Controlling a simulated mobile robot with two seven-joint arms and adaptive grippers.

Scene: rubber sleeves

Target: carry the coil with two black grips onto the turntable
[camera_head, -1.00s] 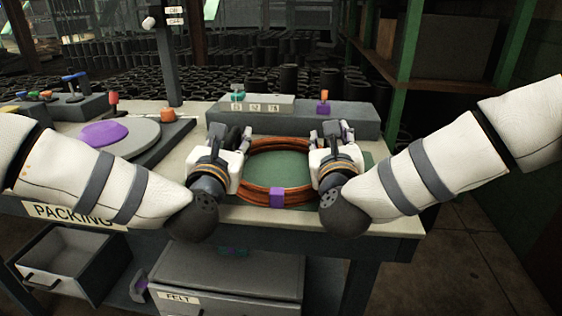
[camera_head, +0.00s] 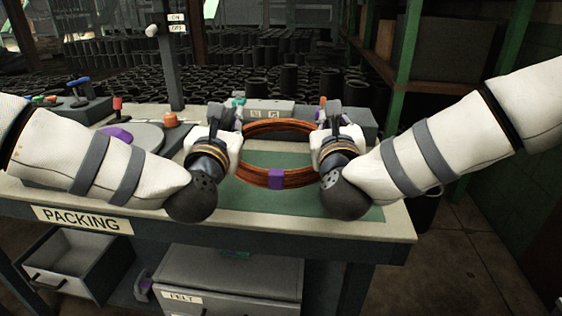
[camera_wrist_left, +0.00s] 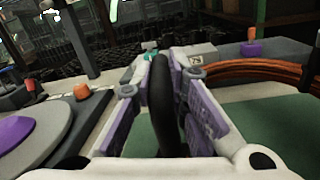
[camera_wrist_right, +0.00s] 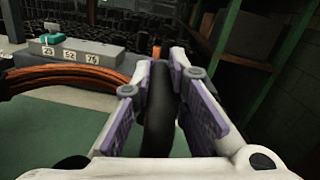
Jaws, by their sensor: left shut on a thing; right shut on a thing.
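The coil (camera_head: 302,178) is a copper-orange ring with a purple tag on its front, held level a little above a green mat. My left gripper (camera_head: 232,118) is shut on the coil's left black grip, which stands upright between the fingers in the left wrist view (camera_wrist_left: 162,110). My right gripper (camera_head: 332,116) is shut on the right black grip, seen in the right wrist view (camera_wrist_right: 158,112). The turntable (camera_head: 150,136), a grey disc with a purple patch, is at the left of the bench, partly hidden by my left arm.
The green mat (camera_head: 360,211) lies under the coil on the bench. A grey box with number labels (camera_wrist_right: 75,55) stands behind the coil. An orange knob (camera_head: 170,119) and a red-topped peg (camera_head: 117,106) stand by the turntable. A green-posted shelf (camera_head: 408,50) rises back right.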

